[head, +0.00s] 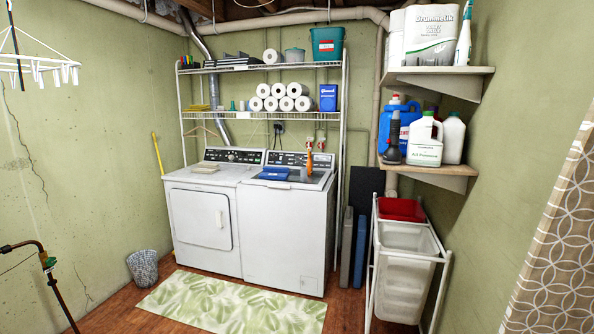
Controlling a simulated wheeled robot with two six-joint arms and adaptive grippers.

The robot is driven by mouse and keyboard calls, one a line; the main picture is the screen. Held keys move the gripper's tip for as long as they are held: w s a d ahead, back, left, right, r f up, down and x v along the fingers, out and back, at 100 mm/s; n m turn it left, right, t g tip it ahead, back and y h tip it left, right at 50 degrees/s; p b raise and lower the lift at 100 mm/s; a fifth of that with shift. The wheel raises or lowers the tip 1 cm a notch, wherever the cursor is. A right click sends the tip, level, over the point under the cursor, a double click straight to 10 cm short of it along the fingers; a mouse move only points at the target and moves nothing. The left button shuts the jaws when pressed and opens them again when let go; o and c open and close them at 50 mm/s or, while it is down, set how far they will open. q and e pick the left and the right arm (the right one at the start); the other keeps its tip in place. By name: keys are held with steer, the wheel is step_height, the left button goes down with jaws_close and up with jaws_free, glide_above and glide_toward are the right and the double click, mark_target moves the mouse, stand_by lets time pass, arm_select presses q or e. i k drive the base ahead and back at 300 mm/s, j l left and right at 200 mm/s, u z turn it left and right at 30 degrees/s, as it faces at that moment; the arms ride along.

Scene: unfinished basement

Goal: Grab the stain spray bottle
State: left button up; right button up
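I cannot tell for sure which bottle is the stain spray bottle. A slim bottle with an orange top (309,161) stands upright at the back of the right-hand washing machine (285,240). A white and blue spray bottle (463,38) stands on the upper right wall shelf (440,76), beside a paper towel pack. A dark bottle (392,142) stands on the lower right shelf (431,173), in front of a blue jug. Labels on these bottles are too small to read. Neither of my grippers is in view.
A dryer (205,220) stands left of the washer, under a wire rack (262,115). A green leaf mat (232,302) lies in front. A laundry sorter (405,265) stands below the right shelves. A patterned curtain (560,240) hangs right.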

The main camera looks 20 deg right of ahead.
mark_target(309, 165)
steer(key=i, duration=0.95)
steer(key=i+z, duration=0.1)
steer(key=i, duration=0.8)
steer(key=i+j, duration=0.15)
steer(key=i, duration=0.8)
steer(key=i+j, duration=0.1)
steer(key=i, duration=0.85)
steer(key=i+j+z, duration=0.1)
steer(key=i, duration=0.8)
steer(key=z, duration=0.25)
